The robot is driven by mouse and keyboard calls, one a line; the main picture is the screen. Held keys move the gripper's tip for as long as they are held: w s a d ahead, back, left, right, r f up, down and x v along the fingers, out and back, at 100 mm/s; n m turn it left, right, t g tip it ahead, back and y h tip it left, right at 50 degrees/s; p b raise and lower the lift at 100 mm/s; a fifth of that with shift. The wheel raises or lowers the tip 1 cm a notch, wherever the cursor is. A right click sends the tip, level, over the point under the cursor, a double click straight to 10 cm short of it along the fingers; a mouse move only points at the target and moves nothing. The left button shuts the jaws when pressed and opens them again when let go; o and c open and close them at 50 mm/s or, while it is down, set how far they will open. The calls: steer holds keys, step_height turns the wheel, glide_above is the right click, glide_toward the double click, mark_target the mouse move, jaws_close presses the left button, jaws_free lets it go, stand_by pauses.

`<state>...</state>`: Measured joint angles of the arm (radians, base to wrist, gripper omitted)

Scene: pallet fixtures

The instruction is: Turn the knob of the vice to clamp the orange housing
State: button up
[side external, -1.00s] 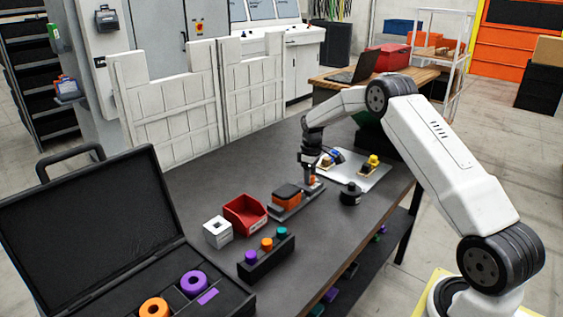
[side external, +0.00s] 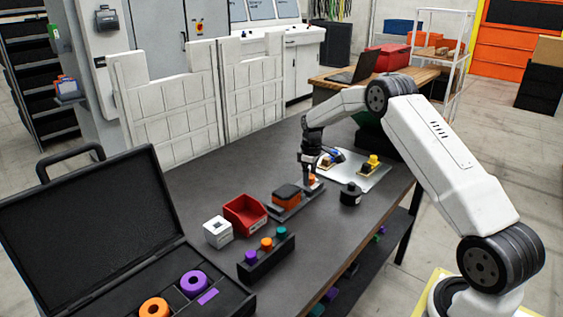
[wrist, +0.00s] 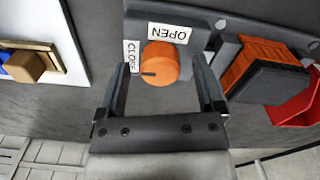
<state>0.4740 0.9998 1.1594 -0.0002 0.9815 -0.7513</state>
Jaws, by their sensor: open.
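The vice (side external: 302,203) is a dark grey fixture on the table. Its round orange knob (wrist: 160,63) has a dark pointer mark and sits beside labels reading OPEN (wrist: 169,33) and CLOSE (wrist: 131,57). The pointer mark is at the knob's left side, towards the CLOSE label. My gripper (wrist: 163,82) is open, with one finger on each side of the knob; I cannot tell whether they touch it. The orange housing (wrist: 258,65), with a dark top, sits in the vice to the right of the knob; it also shows in the side view (side external: 286,199).
A red bin (side external: 245,215) and a white block (side external: 217,231) stand left of the vice. A rack with colored pegs (side external: 266,257) is in front. A black round part (side external: 350,195) and a light plate (side external: 375,176) lie to the right. An open case (side external: 212,305) is at lower left.

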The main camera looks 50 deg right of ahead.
steer(key=shift+r, duration=0.15)
steer(key=shift+r, duration=3.8)
steer(key=shift+a+r, duration=0.1)
steer(key=shift+a, duration=0.3)
steer(key=s+a+r+m, duration=0.1)
steer(key=s+a, duration=0.2)
steer(key=a, duration=0.6)
steer(key=s+a+f+m+t, duration=0.2)
steer(key=s+a, duration=1.4)
steer(key=s, duration=0.4)
steer(key=shift+s+a+t, duration=0.3)
steer(key=shift+s+a, duration=0.1)
